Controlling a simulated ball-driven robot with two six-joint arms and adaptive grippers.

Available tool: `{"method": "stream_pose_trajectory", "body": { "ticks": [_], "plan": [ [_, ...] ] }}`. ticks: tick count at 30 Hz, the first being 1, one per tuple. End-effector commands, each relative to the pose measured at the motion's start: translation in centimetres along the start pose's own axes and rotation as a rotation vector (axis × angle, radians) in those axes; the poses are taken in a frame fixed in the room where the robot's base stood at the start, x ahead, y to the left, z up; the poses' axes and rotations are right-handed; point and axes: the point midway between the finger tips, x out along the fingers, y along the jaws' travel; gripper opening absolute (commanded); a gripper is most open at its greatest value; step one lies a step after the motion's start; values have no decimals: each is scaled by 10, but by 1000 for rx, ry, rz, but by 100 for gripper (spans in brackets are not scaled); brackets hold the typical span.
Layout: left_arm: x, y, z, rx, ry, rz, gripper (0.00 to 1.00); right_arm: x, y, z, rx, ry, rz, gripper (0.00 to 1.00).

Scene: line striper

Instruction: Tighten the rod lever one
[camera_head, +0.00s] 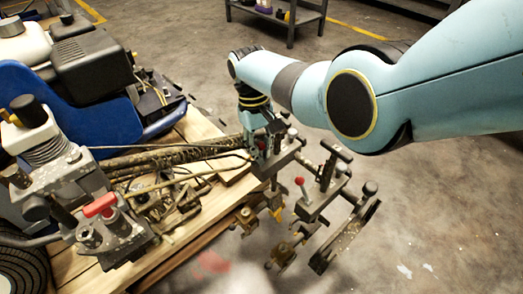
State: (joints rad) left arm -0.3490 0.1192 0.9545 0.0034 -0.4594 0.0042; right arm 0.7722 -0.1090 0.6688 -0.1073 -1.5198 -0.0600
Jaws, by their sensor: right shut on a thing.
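The line striper (95,65) stands at the left, with a blue body and a wooden deck. Lever assemblies stick out from its right side. One lever with a red knob (300,181) stands free on a dark bracket. My right gripper (263,146) points down over the bracket just left of it. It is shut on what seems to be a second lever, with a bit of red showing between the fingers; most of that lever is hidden. I cannot tell which lever is rod lever one. My left gripper is out of view.
A red handle (99,206) sits on the metal block at the lower left. Hoses and rods (175,155) lie across the wooden deck (190,230). A dark shelf cart (290,18) stands at the back. The concrete floor at the right is clear.

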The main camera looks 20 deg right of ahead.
Motion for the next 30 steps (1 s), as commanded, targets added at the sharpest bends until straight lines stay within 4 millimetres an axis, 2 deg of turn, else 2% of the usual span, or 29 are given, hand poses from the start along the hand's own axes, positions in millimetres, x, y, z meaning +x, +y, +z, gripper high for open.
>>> {"method": "stream_pose_trajectory", "body": {
  "ticks": [5, 6, 13, 23, 26, 30],
  "plan": [
    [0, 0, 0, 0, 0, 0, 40, 1, 0, 0, -1, 2, -1, 0],
    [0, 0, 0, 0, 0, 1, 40, 1, 0, 0, -1, 2, -1, 14],
    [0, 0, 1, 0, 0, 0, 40, 0, 0, 0, -1, 2, -1, 43],
    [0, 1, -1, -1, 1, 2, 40, -3, 0, 0, -1, 4, 0, 43],
    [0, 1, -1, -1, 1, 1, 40, -12, 0, 1, -1, 5, 0, 43],
    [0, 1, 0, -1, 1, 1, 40, -34, 0, 6, -1, 7, 0, 43]
  ]
}}
